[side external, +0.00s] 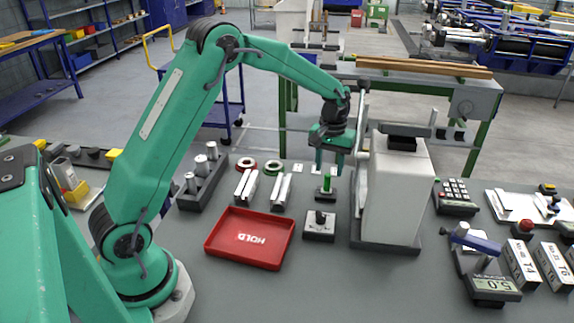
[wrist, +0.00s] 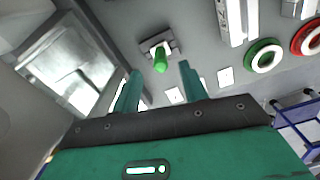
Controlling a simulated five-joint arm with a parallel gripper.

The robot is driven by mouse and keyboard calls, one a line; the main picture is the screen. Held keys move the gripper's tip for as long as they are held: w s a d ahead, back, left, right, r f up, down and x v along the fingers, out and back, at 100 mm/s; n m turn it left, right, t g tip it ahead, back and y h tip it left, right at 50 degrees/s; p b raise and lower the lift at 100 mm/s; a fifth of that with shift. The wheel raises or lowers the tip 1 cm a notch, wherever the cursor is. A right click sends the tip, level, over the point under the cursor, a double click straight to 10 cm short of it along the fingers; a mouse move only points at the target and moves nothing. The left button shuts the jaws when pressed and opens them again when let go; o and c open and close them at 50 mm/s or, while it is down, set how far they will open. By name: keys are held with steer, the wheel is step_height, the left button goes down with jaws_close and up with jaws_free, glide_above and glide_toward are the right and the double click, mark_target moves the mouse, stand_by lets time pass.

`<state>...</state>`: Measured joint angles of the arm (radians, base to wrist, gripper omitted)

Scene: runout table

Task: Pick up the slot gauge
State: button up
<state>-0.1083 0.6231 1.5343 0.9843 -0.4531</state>
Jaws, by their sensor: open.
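A small grey gauge with a green handle, which looks to be the slot gauge (side external: 327,185), stands upright on the grey table left of the pale machine. In the wrist view its green handle (wrist: 160,60) shows between and just beyond my fingertips, with its grey base (wrist: 172,45) behind. My gripper (side external: 329,170) is open and empty, pointing down just above the gauge. Its two fingers (wrist: 160,68) stand on either side of the handle in the wrist view. I cannot tell the exact height gap.
The pale machine (side external: 394,190) stands close on the right. A black-knobbed block (side external: 320,226) is in front. A red tray (side external: 250,260), two pale slotted bars (side external: 282,191), and a red ring (side external: 246,165) and green ring (side external: 273,167) lie to the left. Bare table is in front.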

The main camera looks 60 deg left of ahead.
mark_target(328, 174)
steer(key=shift+f, duration=2.4)
jaws_close()
